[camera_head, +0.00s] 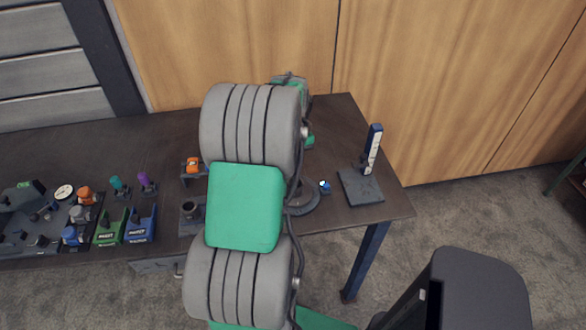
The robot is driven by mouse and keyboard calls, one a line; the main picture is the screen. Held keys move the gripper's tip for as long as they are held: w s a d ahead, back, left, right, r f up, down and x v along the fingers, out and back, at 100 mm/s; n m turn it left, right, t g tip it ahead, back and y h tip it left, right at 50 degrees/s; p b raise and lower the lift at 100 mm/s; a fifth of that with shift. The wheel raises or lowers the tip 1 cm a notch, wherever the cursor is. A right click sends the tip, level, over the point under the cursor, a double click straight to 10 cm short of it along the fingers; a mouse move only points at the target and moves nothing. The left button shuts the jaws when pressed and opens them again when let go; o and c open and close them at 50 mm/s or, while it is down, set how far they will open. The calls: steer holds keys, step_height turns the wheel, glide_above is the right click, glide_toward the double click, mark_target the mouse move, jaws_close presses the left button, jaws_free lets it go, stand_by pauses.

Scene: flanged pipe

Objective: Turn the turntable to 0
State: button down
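A dark round disc or ring (308,204) lies on the table right of my arm and looks like the turntable. My arm hides its left part, and I cannot read any mark or number on it. A small blue and white piece (325,186) sits at its right edge. My grey and green arm fills the middle of the view. My gripper is hidden behind the arm, so its state and its distance from the disc do not show.
The dark table (110,150) runs along a wooden wall. A stand with a blue and white upright (372,150) is at its right end. An orange part (193,166), a dark cup-like holder (190,212) and several coloured tools (140,222) are on the left.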

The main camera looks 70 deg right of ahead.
steer(key=shift+r, duration=0.1)
stand_by(0.4)
steer(key=c, duration=1.4)
jaws_free()
steer(key=shift+o, duration=0.2)
step_height(320, 180, up, 8)
steer(key=shift+f+b, duration=0.15)
steer(key=shift+b, duration=0.3)
